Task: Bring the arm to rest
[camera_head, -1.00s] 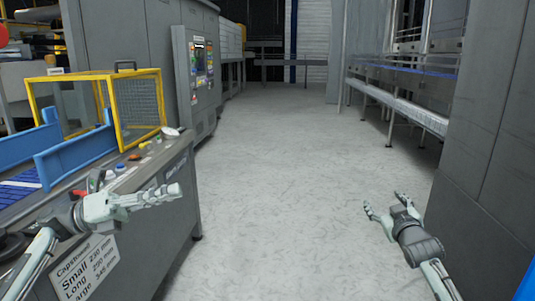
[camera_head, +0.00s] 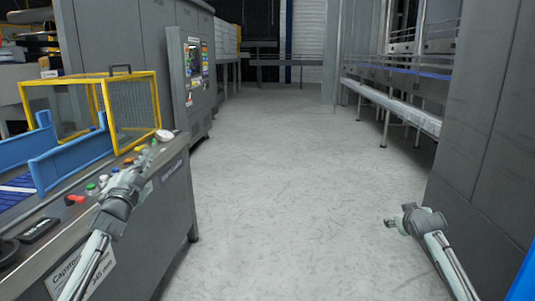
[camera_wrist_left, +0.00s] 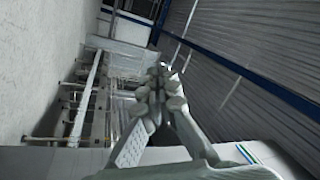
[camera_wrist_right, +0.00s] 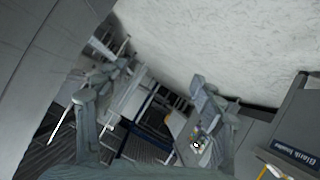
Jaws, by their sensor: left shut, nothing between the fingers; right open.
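My left gripper (camera_head: 141,163) is above the near edge of the machine's control panel, pointing away from me. Its fingers are together and empty in the left wrist view (camera_wrist_left: 160,72). From the head view I cannot tell whether it touches the panel. My right gripper (camera_head: 390,222) is over the floor at the lower right, near the grey cabinet wall, and points left. Its fingers stand wide apart with nothing between them in the right wrist view (camera_wrist_right: 162,78).
The machine's panel (camera_head: 65,217) with buttons and a yellow guard frame (camera_head: 120,75) stands at left. A blue rail (camera_head: 70,160) lies beside it. A grey wall (camera_head: 480,150) rises at right, with a conveyor (camera_head: 395,105) beyond. The floor (camera_head: 270,170) between is clear.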

